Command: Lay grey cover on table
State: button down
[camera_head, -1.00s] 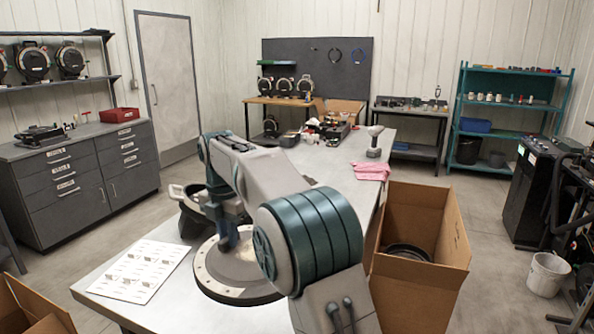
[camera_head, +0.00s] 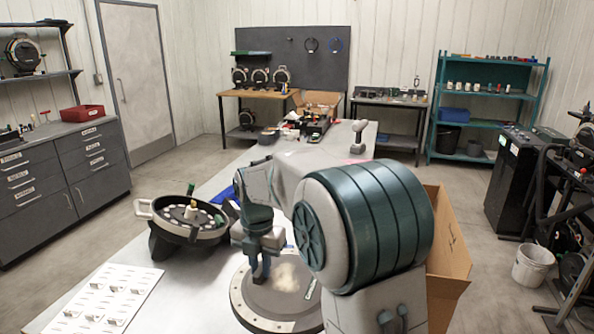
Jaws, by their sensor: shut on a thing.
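The grey cover (camera_head: 275,303) is a round, dark grey disc with a pale, holed rim, low in the view over the table's near part. My gripper (camera_head: 262,275) points down at the disc's middle and is shut on it. The fingertips are small here, and my arm hides the cover's right edge. I cannot tell whether the cover touches the table (camera_head: 190,290). The open seed meter (camera_head: 182,233), a dark round housing with a pale hub and green parts, stands to the left behind the cover.
A white sheet with rows of small parts (camera_head: 110,297) lies at the near left of the table. A cardboard box (camera_head: 447,240) stands right of the table, partly behind my arm. A drill (camera_head: 358,137) and clutter stand at the far end.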

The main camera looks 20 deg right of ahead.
aim_at(277, 285)
jog(key=s+d+f, duration=0.2)
jog(key=s, duration=0.1)
jog(key=shift+s+d, duration=0.3)
jog(key=shift+d, duration=0.1)
jog(key=shift+w+a+f+p, duration=0.45)
jog(key=shift+a+f+p, duration=0.15)
jog(key=shift+a+f, duration=1.3)
jog(key=shift+w+a+f+p, duration=0.45)
jog(key=shift+a+f+p, duration=0.15)
jog(key=shift+a+f, duration=1.25)
jog(key=shift+w+a+f+p, duration=0.45)
jog(key=shift+a+f+p, duration=0.15)
jog(key=shift+a+f, duration=1.3)
jog(key=c, duration=1.8)
grip_release()
jog(key=shift+f, duration=0.1)
jog(key=o, duration=0.4)
jog(key=shift+o, duration=0.2)
